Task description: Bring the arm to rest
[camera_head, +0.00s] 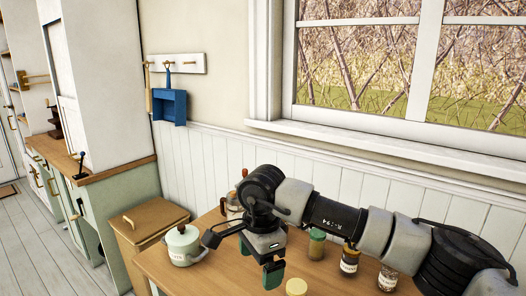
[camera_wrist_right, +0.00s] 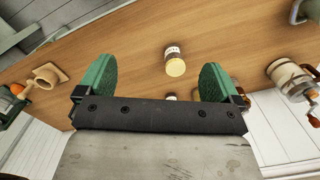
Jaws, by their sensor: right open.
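My right arm reaches in from the right side of the head view, above a wooden table (camera_head: 165,266). Its gripper (camera_head: 259,262) points down with its green-padded fingers apart. In the right wrist view the same gripper (camera_wrist_right: 157,82) is open, with nothing between its fingers. A small jar (camera_wrist_right: 174,62) shows beyond the fingers on the tabletop, apart from them. My left gripper is in neither view.
Near the arm on the table are a cream pot (camera_head: 183,246), a green-lidded jar (camera_head: 317,244), a dark-labelled jar (camera_head: 349,261) and another jar (camera_head: 388,278). A panelled wall (camera_head: 190,165) and window sill (camera_head: 400,153) stand behind. Open floor (camera_head: 30,250) lies left.

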